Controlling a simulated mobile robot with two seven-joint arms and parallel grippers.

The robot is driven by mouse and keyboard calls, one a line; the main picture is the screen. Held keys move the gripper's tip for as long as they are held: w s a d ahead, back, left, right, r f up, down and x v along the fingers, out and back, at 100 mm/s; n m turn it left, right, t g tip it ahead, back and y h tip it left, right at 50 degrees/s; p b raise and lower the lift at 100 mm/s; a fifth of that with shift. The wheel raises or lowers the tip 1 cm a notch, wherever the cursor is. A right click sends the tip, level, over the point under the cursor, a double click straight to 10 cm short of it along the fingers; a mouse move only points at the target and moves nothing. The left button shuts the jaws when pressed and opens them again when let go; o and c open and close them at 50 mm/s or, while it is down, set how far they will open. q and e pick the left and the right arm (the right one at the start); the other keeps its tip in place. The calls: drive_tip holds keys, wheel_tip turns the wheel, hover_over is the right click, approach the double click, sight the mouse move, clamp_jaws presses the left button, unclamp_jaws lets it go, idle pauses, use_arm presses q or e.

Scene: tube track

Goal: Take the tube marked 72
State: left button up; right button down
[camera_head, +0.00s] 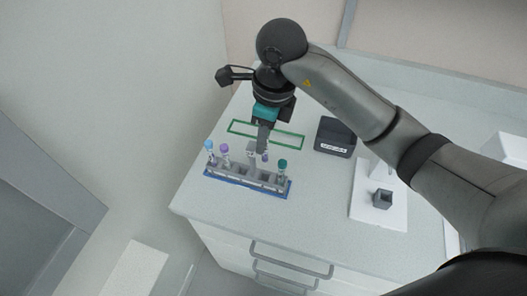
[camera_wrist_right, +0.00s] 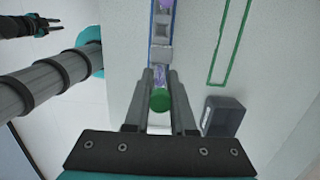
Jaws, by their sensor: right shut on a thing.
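A grey tube rack (camera_head: 240,174) stands within a blue outline near the counter's front left. In it stand a light-blue-capped tube (camera_head: 209,146), a purple-capped tube (camera_head: 224,149) and, at the right end, a green-capped tube (camera_head: 282,164). My right gripper (camera_head: 262,150) reaches down to the rack and is shut on another purple-capped tube (camera_head: 265,157), left of the green one. In the right wrist view the green cap (camera_wrist_right: 160,99) shows between the fingers, with purple just beyond it. The number marks are too small to read. My left gripper (camera_wrist_right: 48,25) is small in the right wrist view.
A green outlined strip (camera_head: 290,141) lies bare behind the rack. A dark labelled box (camera_head: 335,138) stands right of it. Further right, a white plate (camera_head: 365,212) bears a small dark square holder (camera_head: 382,199). The counter's front edge is close to the rack.

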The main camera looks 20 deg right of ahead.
wheel_tip(320, 180, up, 10)
drive_tip(key=shift+p, duration=0.7)
